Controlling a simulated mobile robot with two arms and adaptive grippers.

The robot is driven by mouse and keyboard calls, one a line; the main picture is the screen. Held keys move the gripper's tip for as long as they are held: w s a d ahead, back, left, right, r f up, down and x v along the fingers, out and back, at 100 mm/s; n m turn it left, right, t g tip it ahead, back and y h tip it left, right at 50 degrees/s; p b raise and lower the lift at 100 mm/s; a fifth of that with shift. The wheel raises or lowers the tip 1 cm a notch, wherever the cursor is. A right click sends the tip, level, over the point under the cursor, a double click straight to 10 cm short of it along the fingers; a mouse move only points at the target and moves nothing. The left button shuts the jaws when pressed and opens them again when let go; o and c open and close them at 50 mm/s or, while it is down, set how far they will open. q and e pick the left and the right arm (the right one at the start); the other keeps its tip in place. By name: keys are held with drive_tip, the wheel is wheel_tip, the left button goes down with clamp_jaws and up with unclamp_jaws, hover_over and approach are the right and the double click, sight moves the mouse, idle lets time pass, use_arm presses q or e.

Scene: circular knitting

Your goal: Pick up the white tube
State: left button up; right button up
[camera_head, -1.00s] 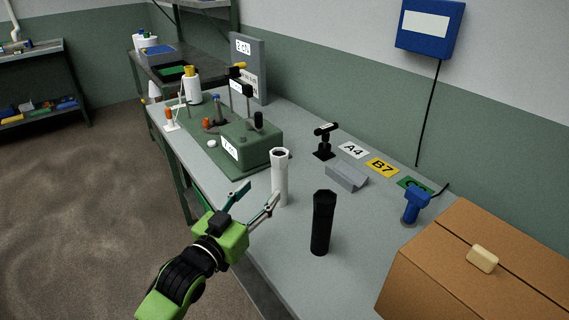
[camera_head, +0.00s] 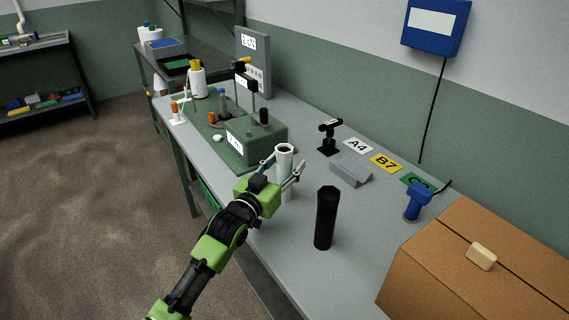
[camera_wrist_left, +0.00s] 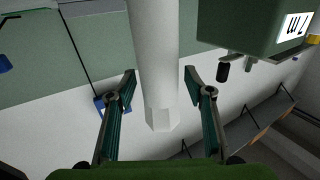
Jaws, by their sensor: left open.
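The white tube (camera_head: 284,156) stands upright on the grey workbench, in front of the green machine. In the left wrist view the white tube (camera_wrist_left: 155,60) runs between my two fingers. My left gripper (camera_head: 284,167) is open, with one finger on each side of the tube. The left wrist view shows a gap between each fingertip and the tube (camera_wrist_left: 160,88). The gripper hides part of the tube's lower length in the head view. My right gripper is not in view.
A black tube (camera_head: 325,217) stands to the right of my gripper. The green machine (camera_head: 255,140) is close behind the white tube. A grey block (camera_head: 350,170), a blue tool (camera_head: 416,202) and a brown box (camera_head: 470,265) stand farther right.

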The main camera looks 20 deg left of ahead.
use_arm(q)
drive_tip(key=c, duration=1.2)
drive_tip(key=shift+r, duration=0.1)
drive_tip(key=shift+c, duration=0.2)
